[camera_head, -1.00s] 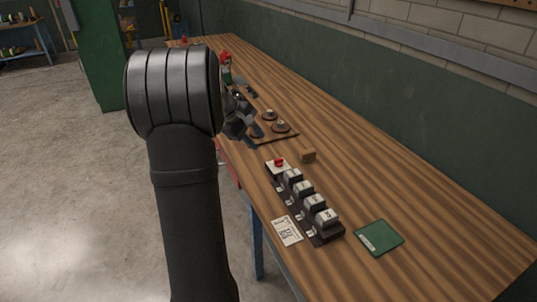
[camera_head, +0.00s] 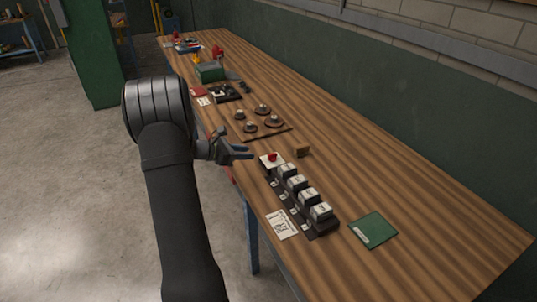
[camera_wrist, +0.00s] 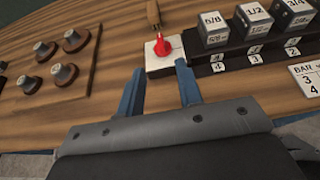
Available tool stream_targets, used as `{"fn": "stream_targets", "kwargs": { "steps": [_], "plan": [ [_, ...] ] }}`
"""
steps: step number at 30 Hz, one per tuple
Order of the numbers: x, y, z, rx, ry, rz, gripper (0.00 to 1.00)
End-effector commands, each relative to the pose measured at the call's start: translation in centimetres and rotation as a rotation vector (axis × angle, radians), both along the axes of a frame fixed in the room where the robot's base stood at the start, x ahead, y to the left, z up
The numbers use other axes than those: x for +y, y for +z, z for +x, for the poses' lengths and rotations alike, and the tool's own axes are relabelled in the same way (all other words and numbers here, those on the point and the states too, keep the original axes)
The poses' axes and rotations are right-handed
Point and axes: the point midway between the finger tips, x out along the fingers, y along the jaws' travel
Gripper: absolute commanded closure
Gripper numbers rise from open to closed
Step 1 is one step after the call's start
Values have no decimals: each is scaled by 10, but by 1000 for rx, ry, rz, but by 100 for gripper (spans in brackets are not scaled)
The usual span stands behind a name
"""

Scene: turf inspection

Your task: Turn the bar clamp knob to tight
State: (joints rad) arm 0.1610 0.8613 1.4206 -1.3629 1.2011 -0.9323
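A red knob (camera_head: 272,157) sits on a white square plate (camera_head: 266,165) at the far end of a row of metal blocks. In the wrist view the red knob (camera_wrist: 162,45) stands upright near the top centre, its pointed end toward the top of the picture. My gripper (camera_wrist: 160,68) has its two blue fingers spread apart with nothing between them. The fingertips are at the near edge of the white plate, short of the knob. In the head view my gripper (camera_head: 249,152) is just left of the plate. Any marks on the plate are too small to read.
The block rack (camera_head: 322,229) holds several numbered blocks. A card (camera_head: 282,224) and a green pad (camera_head: 373,230) lie nearby. A board with several round knobs (camera_head: 262,109) lies farther back. The table's right side is clear.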

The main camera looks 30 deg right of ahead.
Motion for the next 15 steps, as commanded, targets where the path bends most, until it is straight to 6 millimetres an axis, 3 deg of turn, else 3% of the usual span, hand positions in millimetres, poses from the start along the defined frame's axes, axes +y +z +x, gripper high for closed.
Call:
{"fn": "stream_targets", "kwargs": {
  "steps": [9,15],
  "plan": [
    [-64,-27,-1,0,-3,2,67],
    [-88,-36,0,-1,-2,1,67]
  ]
}}
